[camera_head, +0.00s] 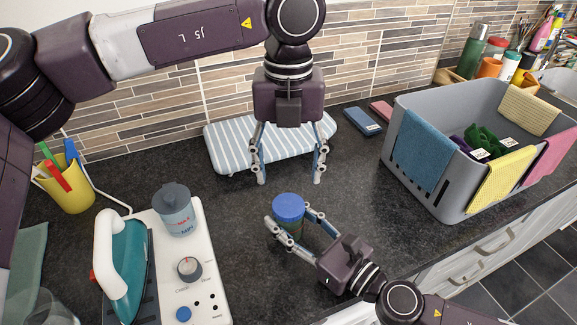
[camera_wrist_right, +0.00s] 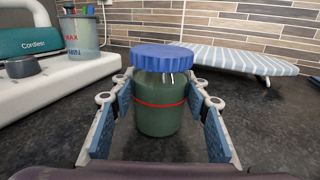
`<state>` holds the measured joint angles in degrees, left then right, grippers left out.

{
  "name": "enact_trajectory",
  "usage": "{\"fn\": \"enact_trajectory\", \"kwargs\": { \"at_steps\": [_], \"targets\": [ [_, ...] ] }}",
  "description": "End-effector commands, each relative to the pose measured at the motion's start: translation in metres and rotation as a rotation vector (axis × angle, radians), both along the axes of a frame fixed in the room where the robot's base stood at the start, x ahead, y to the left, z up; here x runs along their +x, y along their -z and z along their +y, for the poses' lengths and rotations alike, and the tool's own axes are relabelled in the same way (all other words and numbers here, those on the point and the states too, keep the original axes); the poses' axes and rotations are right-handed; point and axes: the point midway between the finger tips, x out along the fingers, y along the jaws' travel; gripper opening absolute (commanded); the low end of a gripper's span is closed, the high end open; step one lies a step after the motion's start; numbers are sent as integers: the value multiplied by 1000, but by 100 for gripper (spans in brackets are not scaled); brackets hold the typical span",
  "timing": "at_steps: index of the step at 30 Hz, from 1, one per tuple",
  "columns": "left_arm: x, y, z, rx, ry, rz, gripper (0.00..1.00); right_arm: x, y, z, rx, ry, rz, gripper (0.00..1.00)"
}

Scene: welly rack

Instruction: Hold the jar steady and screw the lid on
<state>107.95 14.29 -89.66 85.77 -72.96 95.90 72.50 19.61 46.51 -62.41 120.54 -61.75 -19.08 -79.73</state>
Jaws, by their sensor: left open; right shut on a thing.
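The jar (camera_wrist_right: 159,115) is dark green glass with a red line around it, upright on the dark worktop. Its blue ribbed lid (camera_head: 288,206) sits on top of it and looks level; I cannot tell how tightly it is seated. The lid also shows in the right wrist view (camera_wrist_right: 162,57). My right gripper (camera_head: 289,227) is shut around the jar's body from the side, below the lid. My left gripper (camera_head: 289,181) points down, open and empty, above and behind the lid, with its fingers apart.
A striped ironing board (camera_head: 222,143) lies behind, near the tiled wall. An iron (camera_head: 125,262) on its white base (camera_head: 206,240) stands left, beside a yellow pen pot (camera_head: 68,188). A grey crate (camera_head: 446,207) with cloths stands right. The worktop between jar and crate is clear.

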Motion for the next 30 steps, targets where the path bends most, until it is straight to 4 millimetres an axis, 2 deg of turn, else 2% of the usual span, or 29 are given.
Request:
{"fn": "enact_trajectory", "kwargs": {
  "at_steps": [16, 21, 29, 30],
  "targets": [
    [0, 71, 1, 2, 1, 2, 60, 0, 0, 0, 0, 0, 0, 0],
    [0, 79, 0, 0, 1, 2, 60, 0, 0, 0, 0, 0, 0, 0],
    [0, 79, 0, 0, 1, 2, 60, 0, 0, 0, 0, 0, 0, 0],
    [0, 79, 0, 0, 1, 2, 55, 0, 0, 0, 0, 0, 0, 0]
  ]
}}
